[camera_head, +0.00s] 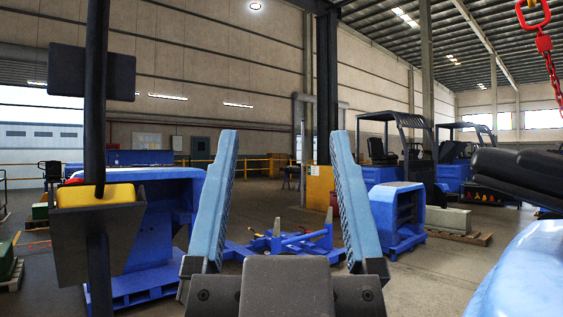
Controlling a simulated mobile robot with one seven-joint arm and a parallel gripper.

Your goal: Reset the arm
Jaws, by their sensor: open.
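My gripper (282,148) is in the lower middle of the head view, close to the camera. Its two light blue fingers point up and stand wide apart. Nothing is between them except the far background, so it is open and empty. The dark grey gripper body (287,287) is at the bottom edge. The rest of my arm is not clearly visible.
A dark upright post (97,130) with a yellow block (97,195) in a grey holder stands at left. Blue counterweights (398,215) on pallets and forklifts (405,150) stand behind. A red chain (550,65) hangs at upper right. Open floor (440,270) lies right of centre.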

